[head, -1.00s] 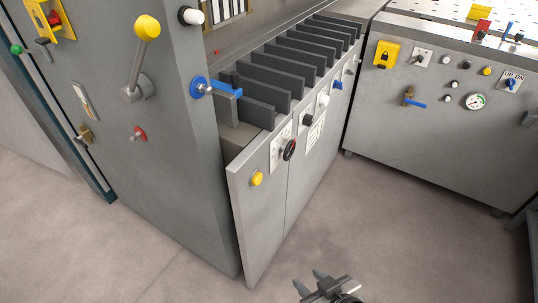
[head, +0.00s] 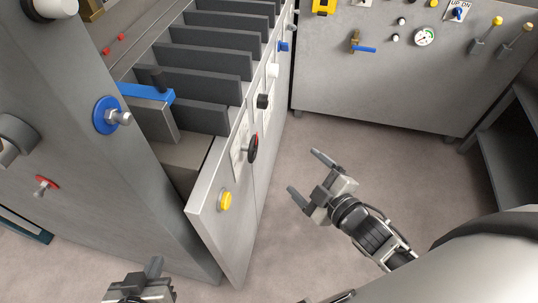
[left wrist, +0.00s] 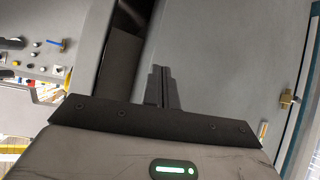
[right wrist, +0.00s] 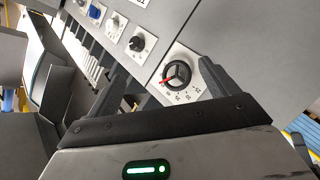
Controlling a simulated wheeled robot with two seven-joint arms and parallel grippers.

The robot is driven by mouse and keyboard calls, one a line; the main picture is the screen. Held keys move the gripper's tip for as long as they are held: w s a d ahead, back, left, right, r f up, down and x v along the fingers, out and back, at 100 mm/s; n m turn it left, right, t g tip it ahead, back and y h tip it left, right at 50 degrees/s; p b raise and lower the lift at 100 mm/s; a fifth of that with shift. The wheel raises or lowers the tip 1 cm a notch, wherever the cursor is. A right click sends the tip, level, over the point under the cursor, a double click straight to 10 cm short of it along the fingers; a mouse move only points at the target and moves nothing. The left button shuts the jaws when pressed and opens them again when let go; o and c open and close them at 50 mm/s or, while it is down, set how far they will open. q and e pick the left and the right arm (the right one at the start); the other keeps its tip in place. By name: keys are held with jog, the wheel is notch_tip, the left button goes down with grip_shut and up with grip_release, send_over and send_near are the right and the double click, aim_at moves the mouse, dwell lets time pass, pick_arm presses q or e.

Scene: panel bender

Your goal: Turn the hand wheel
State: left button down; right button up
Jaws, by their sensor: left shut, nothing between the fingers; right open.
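The hand wheel (head: 253,148) is a small black wheel with a red mark, on the front panel of the grey cabinet in the head view. The right wrist view shows it as a black three-spoke wheel (right wrist: 177,74) on a white scale plate. My right gripper (head: 308,175) is open and empty, to the right of the wheel and apart from it. In the right wrist view the wheel shows between its two spread fingers. My left gripper (head: 154,268) is shut and empty at the bottom of the head view, below the panel; its closed fingers (left wrist: 161,85) show in the left wrist view.
A yellow button (head: 225,201) sits below the wheel, and a black knob (head: 263,101) above it. A blue disc with a metal stub (head: 107,115) juts from the left cabinet. Another control cabinet (head: 390,80) stands behind. The floor (head: 290,255) right of the panel is clear.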

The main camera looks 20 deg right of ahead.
aim_at(256, 150)
jog(key=w+d+n+g+y+b, duration=0.1)
jog(key=d+n+g+y+b, duration=0.4)
jog(key=n, duration=1.1)
jog(key=w+n+y+b, duration=0.1)
jog(key=n+y+b, duration=0.2)
jog(key=n+y, duration=0.85)
pick_arm(q)
jog(key=f+p, duration=0.1)
jog(key=f, duration=0.1)
jog(key=d+p, duration=0.1)
jog(key=shift+w+f+n+t+h+p, duration=0.3)
jog(key=shift+w+f+n, duration=0.05)
jog(key=shift+f+n, duration=0.05)
pick_arm(e)
jog(key=w+a+n+h, duration=0.1)
jog(key=w+a, duration=0.2)
jog(key=a, duration=0.1)
jog(key=w+a+n+h, duration=0.2)
jog(key=a, duration=0.2)
jog(key=w+a+n+h, duration=0.1)
jog(key=w+a, duration=0.2)
jog(key=a, duration=0.2)
jog(key=shift+w+n+h, duration=0.25)
jog(key=shift+w+n, duration=0.1)
pick_arm(q)
jog(key=shift+a, duration=0.1)
pick_arm(e)
jog(key=c, duration=1)
